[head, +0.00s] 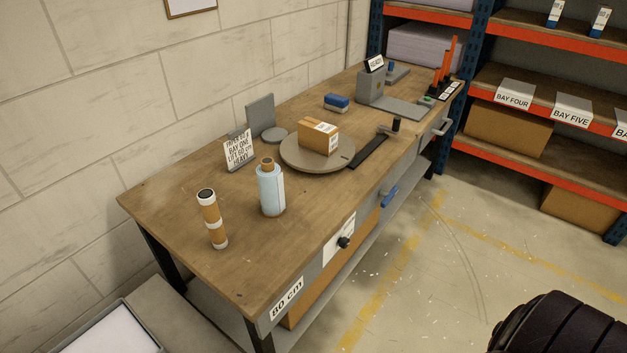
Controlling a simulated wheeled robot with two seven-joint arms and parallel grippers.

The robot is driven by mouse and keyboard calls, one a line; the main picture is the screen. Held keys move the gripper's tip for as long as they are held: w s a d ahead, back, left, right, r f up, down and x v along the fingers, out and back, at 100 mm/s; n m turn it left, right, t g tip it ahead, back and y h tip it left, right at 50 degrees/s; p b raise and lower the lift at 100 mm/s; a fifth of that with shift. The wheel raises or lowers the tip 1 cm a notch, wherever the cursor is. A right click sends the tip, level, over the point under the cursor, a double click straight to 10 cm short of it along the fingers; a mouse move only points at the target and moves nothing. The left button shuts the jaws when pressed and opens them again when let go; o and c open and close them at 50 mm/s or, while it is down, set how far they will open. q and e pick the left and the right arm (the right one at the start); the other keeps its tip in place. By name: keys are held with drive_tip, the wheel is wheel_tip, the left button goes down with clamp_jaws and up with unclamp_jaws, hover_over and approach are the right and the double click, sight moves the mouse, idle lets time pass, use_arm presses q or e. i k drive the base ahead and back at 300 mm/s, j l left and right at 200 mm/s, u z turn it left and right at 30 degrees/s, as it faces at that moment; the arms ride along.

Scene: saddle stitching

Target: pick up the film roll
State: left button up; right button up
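The film roll (271,192) looks like the pale blue, translucent cylinder with a brown core showing at its top. It stands upright on the wooden workbench (170,205), toward the near left part of the top.
A round grey turntable (290,158) with a cardboard box (319,138) on it lies behind and right of the roll. A lettered sign (238,150) stands behind the roll. Shelving (540,80) stands at the right. The bench top around the roll's front is clear.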

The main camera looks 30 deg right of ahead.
sight(269, 174)
drive_tip(key=z, duration=0.7)
drive_tip(key=i+u, duration=0.15)
drive_tip(key=k+l, duration=0.05)
